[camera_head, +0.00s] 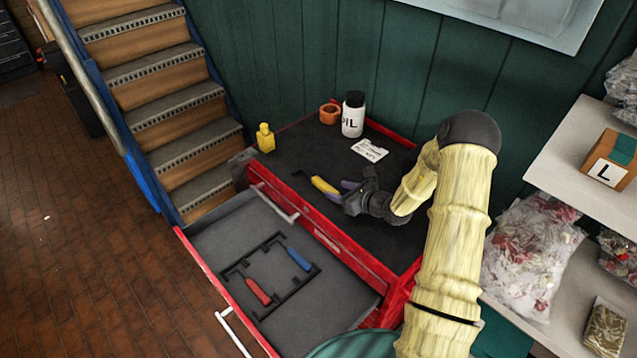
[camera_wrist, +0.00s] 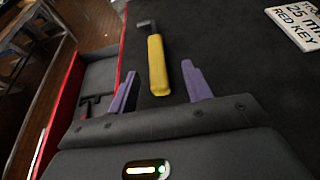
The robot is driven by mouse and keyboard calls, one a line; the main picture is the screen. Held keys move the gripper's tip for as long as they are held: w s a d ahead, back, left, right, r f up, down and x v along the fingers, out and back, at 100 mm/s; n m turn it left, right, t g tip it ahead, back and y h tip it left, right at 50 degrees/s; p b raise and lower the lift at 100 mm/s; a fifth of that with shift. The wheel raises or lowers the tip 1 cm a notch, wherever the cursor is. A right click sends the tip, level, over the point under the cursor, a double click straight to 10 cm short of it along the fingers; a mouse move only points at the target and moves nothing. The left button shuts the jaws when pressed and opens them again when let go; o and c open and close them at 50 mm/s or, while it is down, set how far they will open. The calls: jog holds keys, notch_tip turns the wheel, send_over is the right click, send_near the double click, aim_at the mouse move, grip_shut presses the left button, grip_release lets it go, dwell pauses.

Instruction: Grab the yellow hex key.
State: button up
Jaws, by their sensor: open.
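The yellow hex key (camera_head: 325,187) lies on the dark top of the red tool cabinet, its black bent end pointing left in the head view. In the wrist view the yellow hex key (camera_wrist: 157,66) has its handle end between and a little beyond the purple fingertips. My gripper (camera_head: 347,191) is open and low over the cabinet top, at the handle end of the key. In the wrist view my gripper (camera_wrist: 160,82) has a finger on each side of the handle line, with gaps showing. Whether the fingers touch the top is unclear.
An open drawer (camera_head: 343,292) holds a red tool (camera_head: 258,291) and a blue tool (camera_head: 299,259) in a black holder. On the top stand a yellow bottle (camera_head: 265,139), an orange ring (camera_head: 329,114), a white oil bottle (camera_head: 353,116) and a label card (camera_head: 369,150). A green wall stands behind.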

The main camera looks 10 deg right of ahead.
aim_at(330, 188)
jog(key=shift+w+a+f+p, duration=0.1)
jog(key=shift+w+a+p, duration=0.35)
jog(key=shift+p, duration=0.2)
jog(key=p+x, duration=0.2)
jog(key=x, duration=0.1)
jog(key=shift+a, duration=0.15)
jog(key=shift+w+a+f, duration=0.15)
jog(key=shift+w+f, duration=0.15)
jog(key=shift+c, duration=0.4)
grip_shut()
